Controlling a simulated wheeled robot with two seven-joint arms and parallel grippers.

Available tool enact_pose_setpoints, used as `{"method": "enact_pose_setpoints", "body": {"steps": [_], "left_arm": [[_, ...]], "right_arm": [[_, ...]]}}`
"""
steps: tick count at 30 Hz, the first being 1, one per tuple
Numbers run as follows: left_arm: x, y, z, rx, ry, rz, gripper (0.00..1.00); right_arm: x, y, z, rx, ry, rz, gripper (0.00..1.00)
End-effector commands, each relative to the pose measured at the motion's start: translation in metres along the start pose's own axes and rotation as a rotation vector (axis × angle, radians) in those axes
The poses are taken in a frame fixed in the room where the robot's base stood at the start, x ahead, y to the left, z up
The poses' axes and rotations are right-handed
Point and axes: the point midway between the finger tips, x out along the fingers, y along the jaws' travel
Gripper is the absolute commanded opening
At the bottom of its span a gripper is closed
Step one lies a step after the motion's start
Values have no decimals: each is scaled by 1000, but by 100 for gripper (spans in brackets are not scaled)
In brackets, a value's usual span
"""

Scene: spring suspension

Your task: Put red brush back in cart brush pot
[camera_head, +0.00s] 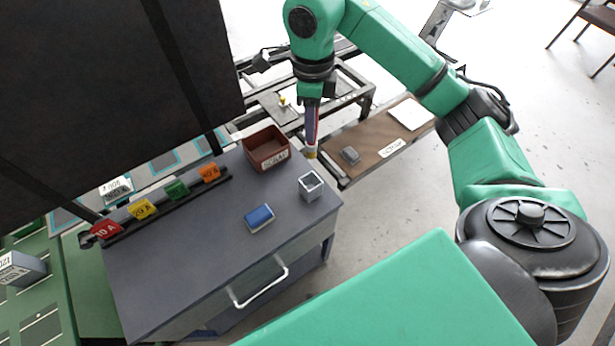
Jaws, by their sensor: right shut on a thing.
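The red brush (310,126) hangs upright, its pale yellowish tip pointing down. My right gripper (311,102) is shut on its upper part, coming down from above. The cart brush pot (312,190) is a small grey square open container at the right edge of the dark grey cart top (190,255). The brush tip is above and slightly behind the pot in the picture, apart from it; its exact height is hard to tell. The pot looks empty, though its bottom is hard to see. My left gripper is not in view.
A brown-red bin (266,150) stands on the cart behind the pot. A blue block (259,218) lies left of the pot. Several coloured tags, including a green one (177,189), line a dark rail. A brown bench (375,135) stands beyond the cart.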

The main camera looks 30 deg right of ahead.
Motion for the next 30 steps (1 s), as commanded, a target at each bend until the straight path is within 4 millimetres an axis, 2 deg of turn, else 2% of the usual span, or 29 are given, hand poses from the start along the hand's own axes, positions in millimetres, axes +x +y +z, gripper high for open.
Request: {"method": "enact_pose_setpoints", "body": {"steps": [1,3,7,12,17,22,30], "left_arm": [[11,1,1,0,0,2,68],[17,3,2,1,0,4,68],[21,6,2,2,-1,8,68],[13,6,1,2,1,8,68],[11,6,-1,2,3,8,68],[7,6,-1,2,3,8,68],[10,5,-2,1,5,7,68]], "right_arm": [[25,2,0,-3,3,10,0],[49,2,0,-3,2,10,0],[86,2,0,-3,2,8,0],[119,1,0,-2,2,3,0],[137,1,0,-4,1,2,0],[166,1,0,-4,1,2,0],[171,0,0,-4,0,-1,0]]}}
